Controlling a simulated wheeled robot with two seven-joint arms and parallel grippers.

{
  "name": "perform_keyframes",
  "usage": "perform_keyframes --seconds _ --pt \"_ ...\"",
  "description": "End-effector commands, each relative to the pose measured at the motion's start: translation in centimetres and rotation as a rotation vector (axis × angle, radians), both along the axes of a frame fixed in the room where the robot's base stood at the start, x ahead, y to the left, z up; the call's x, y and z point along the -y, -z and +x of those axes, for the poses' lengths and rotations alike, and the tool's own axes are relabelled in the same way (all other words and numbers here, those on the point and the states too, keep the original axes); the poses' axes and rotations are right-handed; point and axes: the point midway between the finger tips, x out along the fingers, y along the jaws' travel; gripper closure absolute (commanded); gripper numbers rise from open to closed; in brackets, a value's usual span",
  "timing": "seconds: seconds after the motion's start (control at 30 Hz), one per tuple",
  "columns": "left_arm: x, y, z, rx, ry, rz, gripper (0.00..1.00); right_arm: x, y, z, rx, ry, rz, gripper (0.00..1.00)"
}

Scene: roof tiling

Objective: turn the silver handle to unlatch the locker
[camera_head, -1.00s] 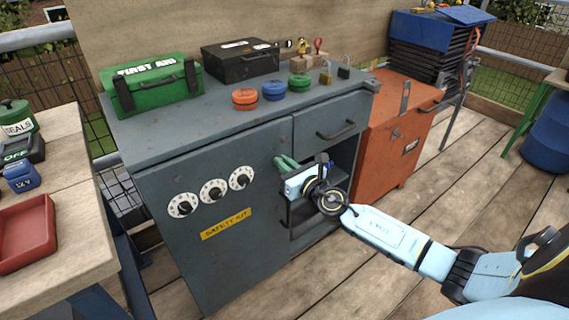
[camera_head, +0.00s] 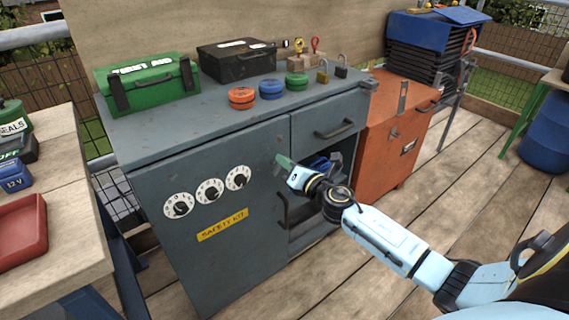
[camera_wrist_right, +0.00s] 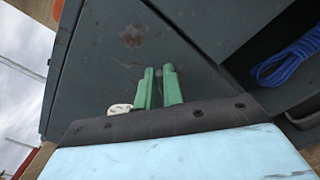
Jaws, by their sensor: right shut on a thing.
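The grey locker (camera_head: 160,260) stands in front of me, its dial door upright and looking shut. My right gripper (camera_head: 283,162) is at the upper right part of this door, right of the dials. In the right wrist view its two green fingers (camera_wrist_right: 159,86) are close together against the door, with a narrow gap between them. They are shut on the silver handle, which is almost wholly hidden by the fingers. My left gripper is not in view.
White dials (camera_head: 209,191) and a yellow label (camera_head: 222,225) are on the door. Right of it is an open compartment with blue rope (camera_wrist_right: 288,58), under a drawer (camera_head: 330,125). An orange cabinet (camera_head: 385,150) stands at right, a wooden workbench (camera_head: 55,200) at left.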

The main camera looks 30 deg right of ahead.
Motion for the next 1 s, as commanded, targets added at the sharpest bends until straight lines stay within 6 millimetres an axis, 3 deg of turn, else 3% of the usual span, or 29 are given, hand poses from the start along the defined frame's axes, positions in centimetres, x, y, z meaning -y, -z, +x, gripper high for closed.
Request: perform_keyframes --seconds 0.37,1.0 --pt "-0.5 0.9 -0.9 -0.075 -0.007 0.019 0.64 0.5 0.5 0.0 -0.029 0.001 0.360 1.00" --pt "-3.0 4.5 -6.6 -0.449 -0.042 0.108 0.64 0.8 1.5 0.1 -0.066 0.000 0.839 1.00"
